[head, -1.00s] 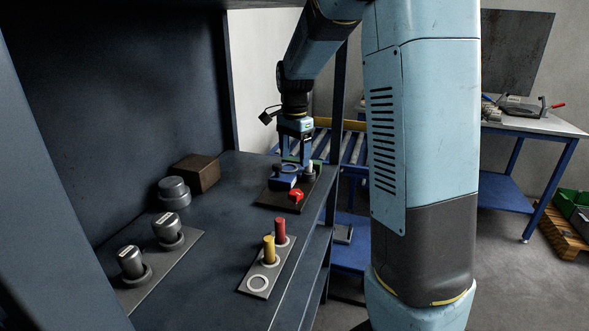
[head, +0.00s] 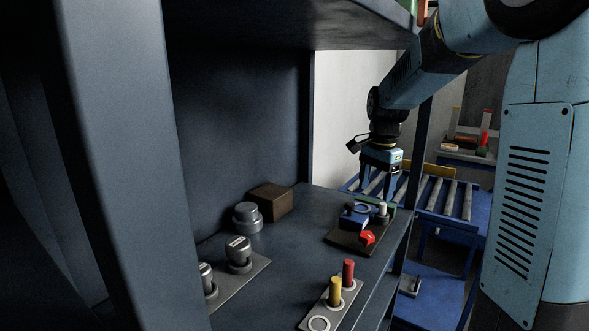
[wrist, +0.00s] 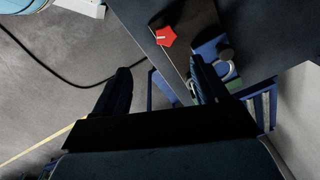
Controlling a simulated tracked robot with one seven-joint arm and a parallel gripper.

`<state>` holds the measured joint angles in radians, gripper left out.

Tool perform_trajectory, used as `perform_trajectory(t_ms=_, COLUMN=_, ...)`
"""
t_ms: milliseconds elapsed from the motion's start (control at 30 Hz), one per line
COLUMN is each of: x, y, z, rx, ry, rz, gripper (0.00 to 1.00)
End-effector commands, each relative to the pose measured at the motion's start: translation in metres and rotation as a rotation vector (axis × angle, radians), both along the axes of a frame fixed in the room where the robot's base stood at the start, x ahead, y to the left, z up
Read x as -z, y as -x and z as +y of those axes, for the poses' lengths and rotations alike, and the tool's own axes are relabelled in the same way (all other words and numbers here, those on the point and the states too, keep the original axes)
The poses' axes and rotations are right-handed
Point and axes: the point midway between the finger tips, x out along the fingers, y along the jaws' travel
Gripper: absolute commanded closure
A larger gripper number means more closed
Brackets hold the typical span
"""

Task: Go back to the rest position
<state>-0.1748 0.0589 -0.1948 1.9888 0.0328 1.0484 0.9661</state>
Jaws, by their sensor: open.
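My gripper (head: 384,184) hangs pointing down at the right side of the shelf in the head view, above and behind the dark panel (head: 345,238) with the red knob (head: 367,238). In the wrist view my gripper (wrist: 160,78) has its two dark fingers wide apart with nothing between them. The red knob (wrist: 166,36) shows beyond them there, and the blue block (wrist: 211,47) is partly hidden by the right finger. The block (head: 353,216) also shows on the panel in the head view.
On the shelf stand a brown box (head: 271,201), a grey round part (head: 247,218), grey cylinders (head: 238,253) on a plate, and red (head: 348,272) and yellow (head: 335,291) pegs. An upper shelf (head: 300,25) overhangs. A roller conveyor (head: 435,195) lies behind.

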Motion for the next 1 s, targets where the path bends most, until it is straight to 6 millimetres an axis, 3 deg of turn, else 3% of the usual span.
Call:
perform_trajectory(t_ms=433, x=-0.045, y=0.085, z=-0.003, rx=-0.305, ry=0.009, rz=-0.148, gripper=0.27)
perform_trajectory(t_ms=1000, x=-0.063, y=0.191, z=-0.001, rx=-0.687, ry=0.123, rz=-0.319, gripper=0.27)
